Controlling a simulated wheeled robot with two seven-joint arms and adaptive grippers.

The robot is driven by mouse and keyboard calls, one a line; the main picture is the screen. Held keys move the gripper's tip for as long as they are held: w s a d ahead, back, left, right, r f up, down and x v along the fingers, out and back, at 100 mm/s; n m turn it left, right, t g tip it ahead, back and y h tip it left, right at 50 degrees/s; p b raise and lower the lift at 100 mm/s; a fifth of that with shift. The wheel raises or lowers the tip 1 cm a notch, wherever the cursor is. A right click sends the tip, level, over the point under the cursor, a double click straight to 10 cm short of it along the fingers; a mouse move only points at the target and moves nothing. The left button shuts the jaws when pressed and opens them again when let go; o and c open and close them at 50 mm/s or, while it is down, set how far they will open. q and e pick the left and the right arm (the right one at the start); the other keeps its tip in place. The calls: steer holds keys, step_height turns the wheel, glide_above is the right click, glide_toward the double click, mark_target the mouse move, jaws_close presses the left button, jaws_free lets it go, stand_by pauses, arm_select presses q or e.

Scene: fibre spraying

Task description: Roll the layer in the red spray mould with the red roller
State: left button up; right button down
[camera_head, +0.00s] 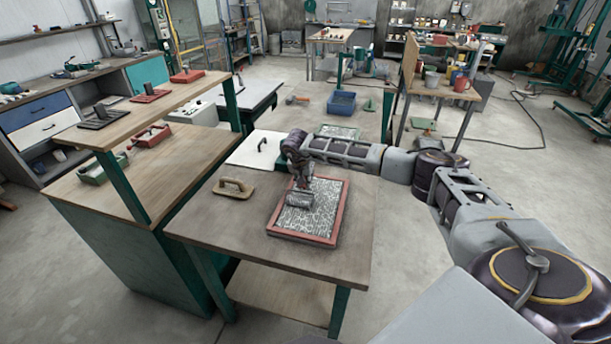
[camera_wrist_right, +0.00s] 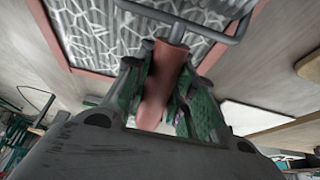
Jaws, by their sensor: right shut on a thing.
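The red spray mould (camera_head: 337,229) lies on the worktable, a red-rimmed tray with a grey-white fibre layer (camera_head: 318,215) inside. Its rim (camera_wrist_right: 52,38) and layer (camera_wrist_right: 95,35) fill the upper part of the wrist view. My right gripper (camera_head: 303,183) is above the mould, shut on the red handle of the roller. In the wrist view the handle (camera_wrist_right: 160,90) sits between the green-padded fingers. The roller's grey drum (camera_head: 299,199) is over the layer's left part and seems to touch it, though contact is hard to tell. My left gripper is not in view.
A wooden float (camera_head: 234,187) lies left of the mould on the table (camera_head: 215,225). A white board (camera_head: 257,150) with a dark handle is behind it. A shelf bench (camera_head: 165,105) with red and green trays stands at left.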

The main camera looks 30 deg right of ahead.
mark_target(302, 186)
steer(key=shift+s+a, duration=0.5)
steer(key=shift+s+a+f+p, duration=0.1)
steer(key=shift+s+a+p, duration=0.1)
steer(key=shift+p, duration=0.1)
steer(key=shift+s+a+p, duration=0.3)
steer(key=shift+s+a, duration=0.05)
steer(key=shift+a, duration=0.15)
steer(key=shift+s+a, duration=0.3)
steer(key=shift+a, duration=0.05)
steer(key=shift+s+a+p, duration=0.45)
steer(key=shift+s+a, duration=0.05)
steer(key=shift+a, duration=0.05)
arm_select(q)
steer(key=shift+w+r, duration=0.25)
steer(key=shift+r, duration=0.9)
